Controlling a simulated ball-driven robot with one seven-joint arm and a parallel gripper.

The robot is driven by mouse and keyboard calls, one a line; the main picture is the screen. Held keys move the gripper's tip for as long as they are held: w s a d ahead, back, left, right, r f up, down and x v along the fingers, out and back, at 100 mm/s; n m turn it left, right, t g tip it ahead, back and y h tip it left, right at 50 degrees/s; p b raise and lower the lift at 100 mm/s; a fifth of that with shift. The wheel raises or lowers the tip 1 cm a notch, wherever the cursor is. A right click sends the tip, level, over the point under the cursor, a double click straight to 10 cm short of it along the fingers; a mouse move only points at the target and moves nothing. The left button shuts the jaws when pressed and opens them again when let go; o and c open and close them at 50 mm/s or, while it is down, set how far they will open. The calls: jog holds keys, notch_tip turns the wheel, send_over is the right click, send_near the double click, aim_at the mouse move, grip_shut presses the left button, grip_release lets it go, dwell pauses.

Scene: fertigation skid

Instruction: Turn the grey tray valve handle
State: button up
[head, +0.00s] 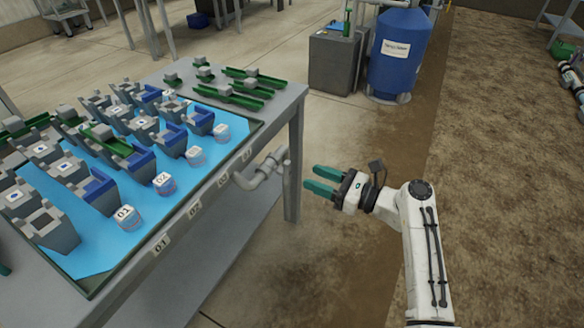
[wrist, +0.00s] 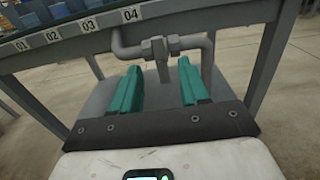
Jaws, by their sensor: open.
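The grey tray valve (wrist: 155,47) sits in a grey drain pipe (head: 250,181) below the front edge of the tray table. Its grey handle (wrist: 163,72) hangs down from the valve body in the wrist view. In the head view the valve end (head: 284,163) shows small near the table leg, and I cannot make out the handle clearly. My gripper (head: 313,179), with green fingers, is open and empty, to the right of the valve. In the wrist view the handle appears between the two fingers (wrist: 160,80), but beyond them; I see no contact.
A table leg (head: 292,180) stands close to the valve. A blue tank (head: 395,55) and grey box (head: 333,62) stand behind.

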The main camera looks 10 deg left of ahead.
aim_at(290, 169)
jog(key=b+x, duration=0.2)
jog(key=x, duration=0.6)
jog(key=shift+w+a+f, duration=0.1)
jog(key=shift+a, duration=0.2)
grip_shut()
